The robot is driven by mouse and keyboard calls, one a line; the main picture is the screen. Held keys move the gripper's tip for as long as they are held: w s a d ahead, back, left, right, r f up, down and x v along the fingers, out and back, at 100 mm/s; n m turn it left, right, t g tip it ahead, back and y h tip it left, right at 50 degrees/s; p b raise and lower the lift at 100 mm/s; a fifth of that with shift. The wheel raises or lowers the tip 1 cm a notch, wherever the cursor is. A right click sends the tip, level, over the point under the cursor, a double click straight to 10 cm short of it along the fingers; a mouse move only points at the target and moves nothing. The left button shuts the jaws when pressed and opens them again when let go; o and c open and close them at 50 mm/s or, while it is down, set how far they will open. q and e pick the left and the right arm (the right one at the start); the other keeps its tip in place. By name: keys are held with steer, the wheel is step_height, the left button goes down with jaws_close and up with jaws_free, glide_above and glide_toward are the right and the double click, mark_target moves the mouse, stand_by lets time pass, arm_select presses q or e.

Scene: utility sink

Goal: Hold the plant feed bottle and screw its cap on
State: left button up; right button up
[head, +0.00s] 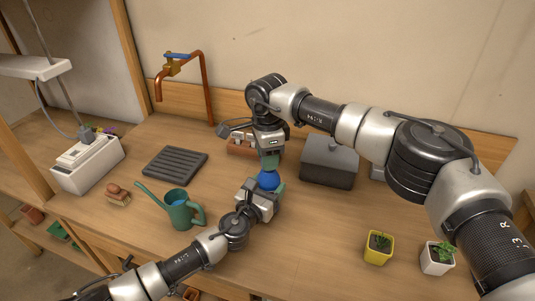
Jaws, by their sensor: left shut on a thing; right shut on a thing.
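The plant feed bottle (267,180) shows as a small rounded blue shape in the middle of the bench. My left gripper (269,187) comes from the lower left and is shut on the bottle, with a green finger at its right side. My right gripper (270,165) points down from above, its green fingers directly over the blue shape. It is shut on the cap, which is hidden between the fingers. The lower bottle is hidden by my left gripper. I cannot tell how far the cap sits on the neck.
A grey box (328,163) stands behind right. Yellow (378,251) and white (437,261) plant pots stand at front right. A copper tap (205,85) rises behind.

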steer(key=shift+f, duration=0.6)
